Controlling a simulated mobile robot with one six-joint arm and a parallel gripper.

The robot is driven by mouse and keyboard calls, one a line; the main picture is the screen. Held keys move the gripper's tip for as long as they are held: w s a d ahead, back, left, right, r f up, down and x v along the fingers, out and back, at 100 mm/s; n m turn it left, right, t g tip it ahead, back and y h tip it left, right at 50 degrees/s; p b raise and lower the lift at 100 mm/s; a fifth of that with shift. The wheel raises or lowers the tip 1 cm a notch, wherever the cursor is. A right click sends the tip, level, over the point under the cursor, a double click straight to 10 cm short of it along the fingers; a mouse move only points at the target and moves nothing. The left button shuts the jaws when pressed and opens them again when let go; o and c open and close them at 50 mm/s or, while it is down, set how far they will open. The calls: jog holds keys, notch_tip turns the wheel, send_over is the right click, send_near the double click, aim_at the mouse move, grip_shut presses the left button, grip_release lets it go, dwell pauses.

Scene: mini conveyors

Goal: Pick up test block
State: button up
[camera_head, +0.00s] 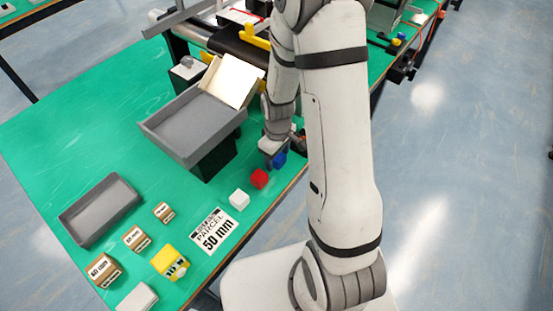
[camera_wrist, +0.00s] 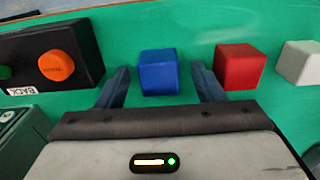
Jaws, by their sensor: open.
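Small plain cubes stand in a row on the green table; which one is the test block is not marked. In the wrist view the blue block (camera_wrist: 158,72) appears between the two fingers of my open gripper (camera_wrist: 161,80), with gaps on both sides. I cannot tell whether the fingers are low enough to surround it. The red block (camera_wrist: 239,67) is just right of the right finger, and the white block (camera_wrist: 302,62) is farther right. In the head view my gripper (camera_head: 271,157) is over the blue block (camera_head: 280,159), partly hiding it; the red (camera_head: 259,179) and white (camera_head: 239,199) blocks show clearly.
A black button box (camera_wrist: 75,50) with an orange button stands left of the fingers. Behind are a raised grey tray (camera_head: 190,155) and a low grey tray (camera_head: 68,219).

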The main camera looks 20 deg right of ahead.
jog(key=shift+c, duration=0.3)
jog(key=c, duration=1)
jog(key=shift+c, duration=0.2)
jog(key=shift+r, duration=0.15)
